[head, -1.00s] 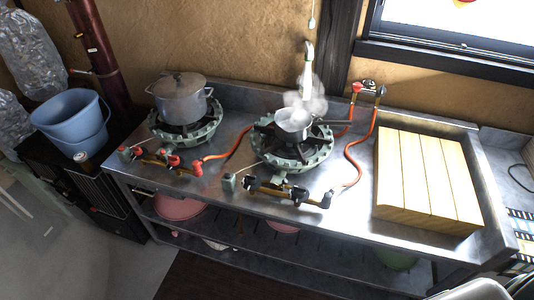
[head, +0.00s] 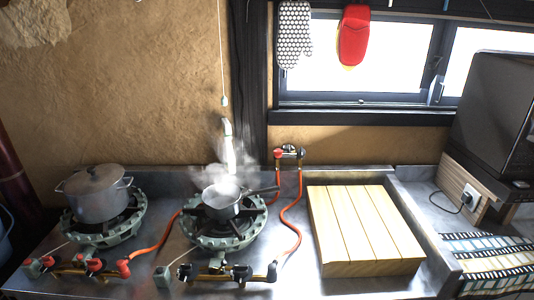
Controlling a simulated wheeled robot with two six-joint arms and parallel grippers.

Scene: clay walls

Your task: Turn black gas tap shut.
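On the back wall above the counter, a small gas fitting (head: 289,152) carries a red tap (head: 278,154) on the left and a black tap (head: 299,155) on the right. An orange hose runs down from each side. The right burner (head: 222,234) also has black knobs (head: 241,273) on a brass pipe at its front. A steaming small pan (head: 222,203) sits on that burner. The left burner (head: 103,232) has red knobs (head: 94,265) and holds a lidded pot (head: 96,195). The taps' exact handle angles are too small to tell. Neither gripper is in view.
A slatted wooden box (head: 364,230) stands on the counter right of the burners. A black appliance (head: 497,110) and a patterned cloth (head: 495,262) are at the far right. A cord (head: 221,60) hangs by the dark post. Mitts (head: 353,35) hang at the window.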

